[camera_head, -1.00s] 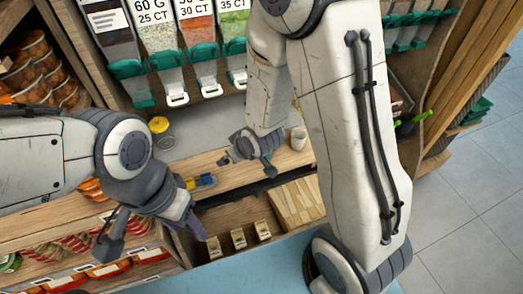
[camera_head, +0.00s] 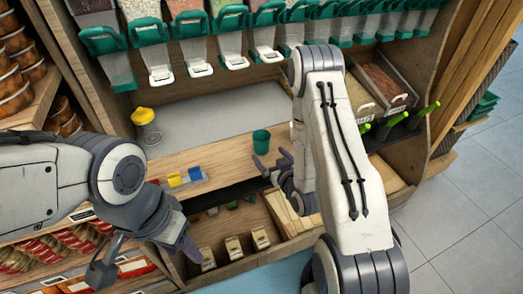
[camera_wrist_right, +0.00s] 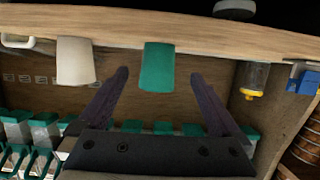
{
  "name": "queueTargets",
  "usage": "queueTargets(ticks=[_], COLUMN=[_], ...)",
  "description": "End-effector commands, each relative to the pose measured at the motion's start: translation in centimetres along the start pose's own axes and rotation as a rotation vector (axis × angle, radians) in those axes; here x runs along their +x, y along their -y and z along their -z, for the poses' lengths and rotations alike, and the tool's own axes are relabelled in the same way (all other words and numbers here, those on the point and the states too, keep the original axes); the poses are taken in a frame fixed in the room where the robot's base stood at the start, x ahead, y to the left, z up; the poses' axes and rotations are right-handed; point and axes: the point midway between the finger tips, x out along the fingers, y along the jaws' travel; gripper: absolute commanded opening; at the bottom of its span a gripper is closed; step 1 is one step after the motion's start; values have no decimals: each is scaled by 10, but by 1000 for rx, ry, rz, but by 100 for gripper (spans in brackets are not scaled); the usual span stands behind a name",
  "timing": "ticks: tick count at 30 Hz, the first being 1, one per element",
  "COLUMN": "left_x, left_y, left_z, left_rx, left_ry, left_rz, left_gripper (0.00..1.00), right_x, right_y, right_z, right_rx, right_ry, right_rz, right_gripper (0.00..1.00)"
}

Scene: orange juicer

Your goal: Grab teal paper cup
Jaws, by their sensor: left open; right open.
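The teal paper cup (camera_head: 261,141) stands upright on the wooden counter (camera_head: 225,148), just beyond my right gripper (camera_head: 271,158). My right gripper is open and empty, with its fingers pointing toward the cup. In the right wrist view, which is upside down, the teal cup (camera_wrist_right: 157,67) shows between the two dark fingers (camera_wrist_right: 160,78). Whether the fingertips reach alongside it is hard to tell. My left gripper (camera_head: 145,255) is open and empty at the lower left, away from the cup, in front of the shelves.
A white cup (camera_wrist_right: 75,62) stands beside the teal one in the right wrist view. A yellow-lidded jar (camera_head: 143,118) and small coloured blocks (camera_head: 185,177) are to the left. Dispensers with teal fronts (camera_head: 150,33) hang above. An open drawer (camera_head: 228,225) lies below the counter.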

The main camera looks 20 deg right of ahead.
Motion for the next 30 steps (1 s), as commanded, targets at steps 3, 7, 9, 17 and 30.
queueTargets(ticks=[3, 7, 9, 17, 30], left_x=[0, 0, -1, -6, -6], left_y=[0, 0, 0, 0, 0], left_z=[0, 0, 0, 0, 0], left_rx=[0, 0, 0, 0, 0], left_ry=[0, 0, 0, 0, 0], left_rz=[0, 0, 0, 0, 0], left_gripper=[50, 50, 50, 50, 50], right_x=[17, 27, 31, 68, 80], right_y=[1, 0, 0, -2, -2], right_z=[1, 1, 1, 4, 2], right_rx=[-1, 1, 1, 0, 1], right_ry=[-2, 1, 0, -1, 2], right_rz=[2, 1, 0, 1, 0], right_gripper=[100, 100, 100, 100, 77])
